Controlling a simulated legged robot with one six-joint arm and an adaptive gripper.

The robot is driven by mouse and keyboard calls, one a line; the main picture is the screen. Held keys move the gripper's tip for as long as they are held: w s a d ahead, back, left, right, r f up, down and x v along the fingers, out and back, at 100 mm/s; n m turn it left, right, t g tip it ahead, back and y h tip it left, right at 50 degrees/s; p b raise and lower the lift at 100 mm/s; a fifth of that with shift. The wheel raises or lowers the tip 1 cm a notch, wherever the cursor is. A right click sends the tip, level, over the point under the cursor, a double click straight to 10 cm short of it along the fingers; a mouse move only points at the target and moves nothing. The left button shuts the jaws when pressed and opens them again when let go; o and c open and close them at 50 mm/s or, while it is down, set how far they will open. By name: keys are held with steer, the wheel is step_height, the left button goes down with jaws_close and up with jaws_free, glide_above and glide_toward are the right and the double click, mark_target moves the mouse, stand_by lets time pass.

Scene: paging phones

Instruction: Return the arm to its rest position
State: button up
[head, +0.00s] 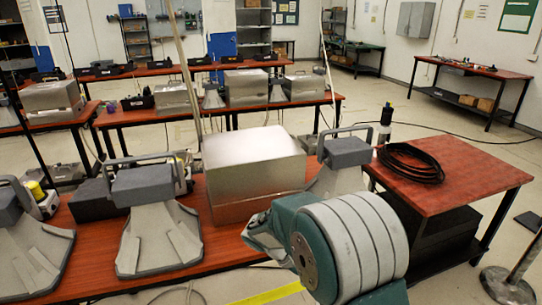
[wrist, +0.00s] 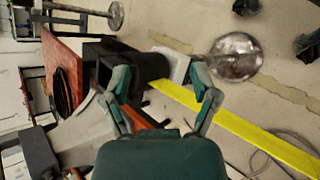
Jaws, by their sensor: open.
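In the wrist view my gripper (wrist: 160,82) is open, with its two teal and grey fingers spread apart and nothing between them. Past the fingers are the floor, a yellow floor stripe (wrist: 235,128) and a dark box-like shape (wrist: 135,66). In the head view my teal and grey arm is raised at the lower middle, in front of the red table (head: 232,240). Grey paging phones with handles on flared bases stand on this table: one at the left (head: 150,188), another at the right (head: 345,152), partly hidden by my arm.
A silver metal box (head: 255,168) stands between the phones. A side table (head: 450,168) at the right bears a coiled black cable (head: 410,162). A post with a round base (head: 508,285) stands at the lower right. Open floor lies beyond the side table.

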steer(key=s+d+r+m+t+y, duration=0.1)
steer(key=s+r+m+t+y, duration=0.1)
steer(key=s+r+y, duration=0.3)
steer(key=s+d+r+m+t+y, duration=0.2)
steer(key=s+r+m+t+y, duration=0.1)
steer(key=s+r, duration=0.8)
steer(key=s+t+y, duration=0.1)
steer(key=s+t, duration=0.1)
steer(key=s, duration=0.2)
steer(key=shift+s+d+r+m+y, duration=0.15)
steer(key=shift+s+d+m+y, duration=0.15)
steer(key=shift+s+y, duration=0.1)
